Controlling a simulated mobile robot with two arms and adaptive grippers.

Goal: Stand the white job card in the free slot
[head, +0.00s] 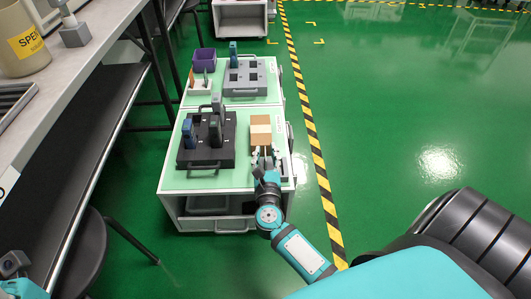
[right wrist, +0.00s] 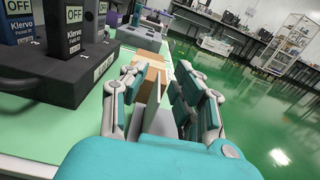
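My right gripper (head: 264,158) is low over the front right of the green-topped cart, at the near end of a brown block with a pale band (head: 261,130). In the right wrist view its fingers (right wrist: 160,75) are spread apart. Thin pale upright panels (right wrist: 152,106) show between them, with the brown block (right wrist: 150,73) just beyond; I cannot tell whether a panel is the white job card, and I see no finger clearly pressing on one. A small white rack (head: 201,86) with upright pieces stands farther back; its slots are too small to read. My left gripper (head: 14,264) is partly visible at bottom left.
A dark holder (head: 224,158) with upright testers stands left of the block; its side shows close in the right wrist view (right wrist: 98,72). A grey holder (head: 245,78) and purple bin (head: 204,58) are behind. A workbench (head: 85,50) and stool (head: 85,255) flank the left.

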